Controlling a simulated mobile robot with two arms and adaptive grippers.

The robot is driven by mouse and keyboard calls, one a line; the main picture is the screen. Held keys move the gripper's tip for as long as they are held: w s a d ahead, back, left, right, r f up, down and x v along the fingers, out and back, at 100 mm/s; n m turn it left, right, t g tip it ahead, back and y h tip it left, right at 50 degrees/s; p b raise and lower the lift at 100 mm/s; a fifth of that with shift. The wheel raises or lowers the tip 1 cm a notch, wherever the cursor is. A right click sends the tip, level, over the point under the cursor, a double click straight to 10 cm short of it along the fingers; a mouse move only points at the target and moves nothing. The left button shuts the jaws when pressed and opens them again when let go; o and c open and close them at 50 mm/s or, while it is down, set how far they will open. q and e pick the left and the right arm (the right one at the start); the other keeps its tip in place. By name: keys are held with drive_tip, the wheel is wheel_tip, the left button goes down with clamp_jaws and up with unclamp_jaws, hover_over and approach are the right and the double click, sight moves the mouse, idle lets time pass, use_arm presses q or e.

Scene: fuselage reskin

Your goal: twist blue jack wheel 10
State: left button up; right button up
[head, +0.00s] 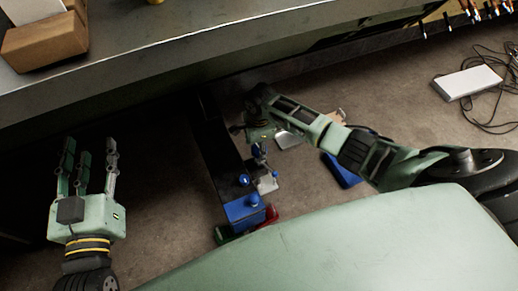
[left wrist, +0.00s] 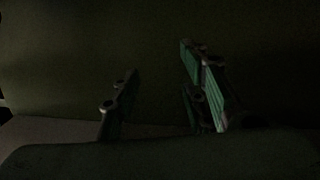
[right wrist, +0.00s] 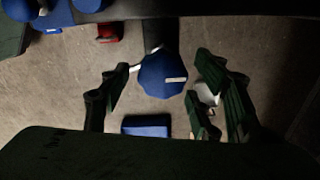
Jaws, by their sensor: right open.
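A faceted blue jack wheel (right wrist: 162,76) with a white mark shows in the right wrist view. It lies between the spread fingers of my right gripper (right wrist: 160,92), with visible gaps on both sides. Whether the fingertips are level with it, I cannot tell. In the head view my right gripper (head: 259,150) points down beside the dark beam, and the wheel is mostly hidden there. My left gripper (head: 88,155) is open and empty at the left of the head view. In the dark left wrist view its fingers (left wrist: 160,85) stand apart with nothing between them.
A dark beam (head: 217,150) carries a blue block (head: 243,211) with a blue knob (head: 244,180) at its near end. A blue box (head: 341,170) lies on the floor to the right. A grey bench (head: 200,60) with cartons (head: 45,42) crosses the back. Cables and a white box (head: 466,82) lie far right.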

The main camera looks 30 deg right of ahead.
use_arm(q)
drive_tip(key=shift+d+r+t, duration=0.1)
drive_tip(key=shift+r+t, duration=0.3)
drive_tip(key=shift+r, duration=0.35)
use_arm(e)
drive_tip(key=shift+f, duration=0.3)
drive_tip(key=shift+c, duration=0.4)
drive_tip(key=c, duration=1)
use_arm(q)
drive_tip(key=shift+f, duration=0.2)
use_arm(e)
drive_tip(key=shift+s+a+f, duration=0.1)
